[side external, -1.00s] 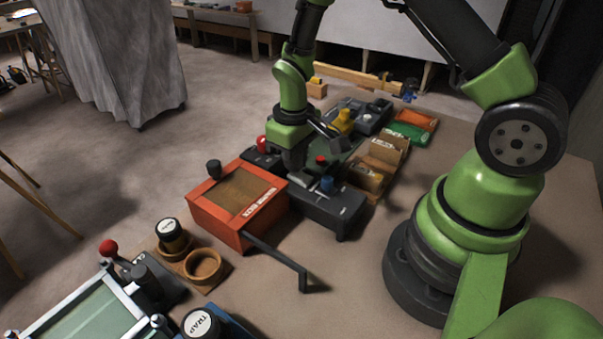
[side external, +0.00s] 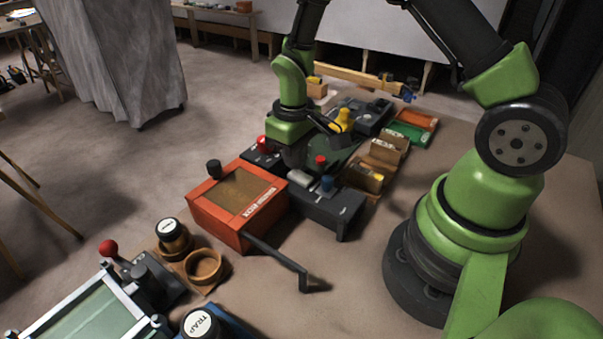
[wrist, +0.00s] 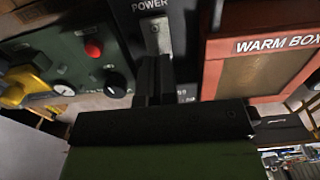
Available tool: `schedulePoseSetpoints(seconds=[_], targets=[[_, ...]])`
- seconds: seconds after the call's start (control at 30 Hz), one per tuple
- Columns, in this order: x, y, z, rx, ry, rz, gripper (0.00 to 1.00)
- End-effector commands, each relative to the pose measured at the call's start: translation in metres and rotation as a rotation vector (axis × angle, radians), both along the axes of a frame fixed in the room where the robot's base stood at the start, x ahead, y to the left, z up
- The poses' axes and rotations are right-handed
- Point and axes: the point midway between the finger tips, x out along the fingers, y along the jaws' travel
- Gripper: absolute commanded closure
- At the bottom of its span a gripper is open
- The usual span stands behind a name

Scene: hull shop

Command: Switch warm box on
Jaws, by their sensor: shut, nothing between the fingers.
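The orange-red warm box (side external: 215,208) stands in the middle of the bench in the side view, and its labelled front (wrist: 214,75) shows at the right of the wrist view. Beside it in the wrist view is a dark panel (wrist: 180,20) marked POWER, with a pale metal switch plate (wrist: 155,38). My gripper (wrist: 155,62) is shut and empty, its fingertips in front of the lower end of that plate. They hide part of the switch, and I cannot tell whether they touch it. In the side view my gripper (side external: 294,160) is low behind the warm box.
A green panel (wrist: 65,55) with a red button (wrist: 93,49) and yellow lever (wrist: 28,82) lies left of the switch.

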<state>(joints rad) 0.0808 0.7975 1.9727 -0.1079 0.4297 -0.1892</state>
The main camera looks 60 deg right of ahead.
Motion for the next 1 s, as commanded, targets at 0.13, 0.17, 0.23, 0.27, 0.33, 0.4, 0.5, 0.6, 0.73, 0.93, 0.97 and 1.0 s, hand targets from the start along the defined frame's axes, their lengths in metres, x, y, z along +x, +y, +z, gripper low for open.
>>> schedulePoseSetpoints(seconds=[0.13, 0.17, 0.23, 0.27, 0.33, 0.4, 0.5, 0.6, 0.73, 0.93, 0.97, 1.0], targets=[[0.0, 0.0, 0.013, -0.001, -0.003, 0.002, 1.0], [0.0, 0.0, 0.016, -0.001, -0.002, 0.002, 1.0], [0.001, 0.0, 0.022, -0.001, -0.003, 0.001, 1.0], [0.0, 0.0, 0.024, -0.001, -0.002, 0.001, 1.0], [0.0, 0.0, 0.03, 0.0, -0.003, 0.001, 1.0], [0.0, 0.0, 0.036, 0.0, -0.003, 0.001, 1.0], [0.0, 0.0, 0.044, -0.001, -0.003, 0.002, 1.0], [0.0, 0.0, 0.05, -0.001, -0.002, 0.002, 1.0], [0.0, 0.0, 0.053, 0.0, 0.0, 0.001, 1.0], [0.0, 0.0, 0.053, 0.0, 0.0, 0.001, 1.0], [0.0, 0.0, 0.053, 0.0, 0.0, 0.001, 1.0], [0.0, 0.0, 0.055, 0.0, -0.003, -0.001, 1.0]])
